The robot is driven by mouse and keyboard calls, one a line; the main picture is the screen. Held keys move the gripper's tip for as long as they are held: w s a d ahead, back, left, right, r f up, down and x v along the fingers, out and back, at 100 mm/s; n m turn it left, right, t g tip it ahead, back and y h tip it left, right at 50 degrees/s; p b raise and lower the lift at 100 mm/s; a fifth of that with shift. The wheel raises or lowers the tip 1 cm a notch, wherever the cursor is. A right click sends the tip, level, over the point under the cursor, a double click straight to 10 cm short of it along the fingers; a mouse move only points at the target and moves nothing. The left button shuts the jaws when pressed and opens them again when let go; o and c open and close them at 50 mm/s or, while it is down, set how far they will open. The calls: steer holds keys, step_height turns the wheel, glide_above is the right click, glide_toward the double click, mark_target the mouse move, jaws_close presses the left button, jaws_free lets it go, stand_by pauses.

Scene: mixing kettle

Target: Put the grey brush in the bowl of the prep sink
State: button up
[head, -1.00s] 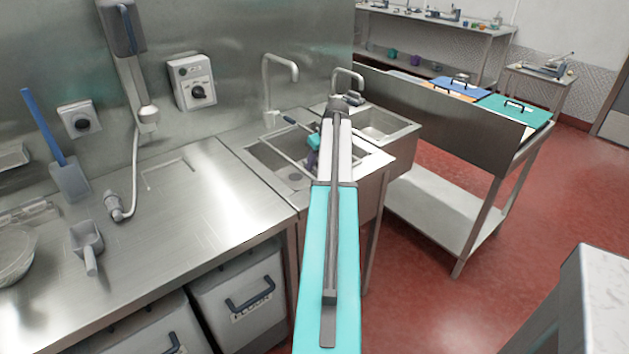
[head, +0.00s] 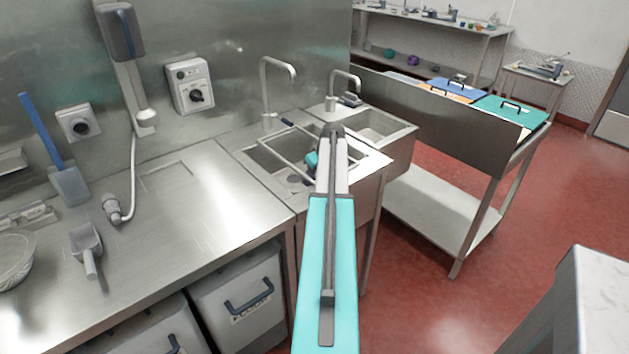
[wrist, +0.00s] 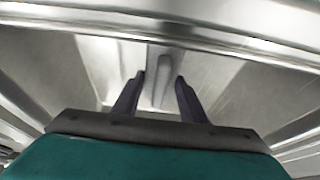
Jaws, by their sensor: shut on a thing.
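My gripper (wrist: 160,77) points down into the nearer steel sink bowl (head: 262,160). Its two dark fingers stand on either side of a narrow grey piece (wrist: 162,72), which I take to be the grey brush's handle. The rest of the brush is hidden or blends with the steel. The wrist view shows steel bowl walls and a rim around my fingers.
A tall tap (head: 265,85) stands behind the nearer bowl. A second, smaller bowl (head: 378,124) with its own tap (head: 345,76) is farther right. A steel counter (head: 190,235) at left holds a scoop (head: 88,245) and a spray hose. A steel panel (head: 450,122) stands right of the sinks.

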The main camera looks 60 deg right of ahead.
steer(key=shift+f, duration=0.85)
steer(key=shift+f, duration=0.6)
steer(key=o, duration=1)
steer(key=shift+r, duration=0.2)
steer(key=shift+r, duration=0.5)
steer(key=b+v, duration=0.2)
steer(key=v, duration=0.9)
steer(key=shift+r, duration=0.4)
steer(key=shift+s+a, duration=0.1)
steer(key=shift+s, duration=0.05)
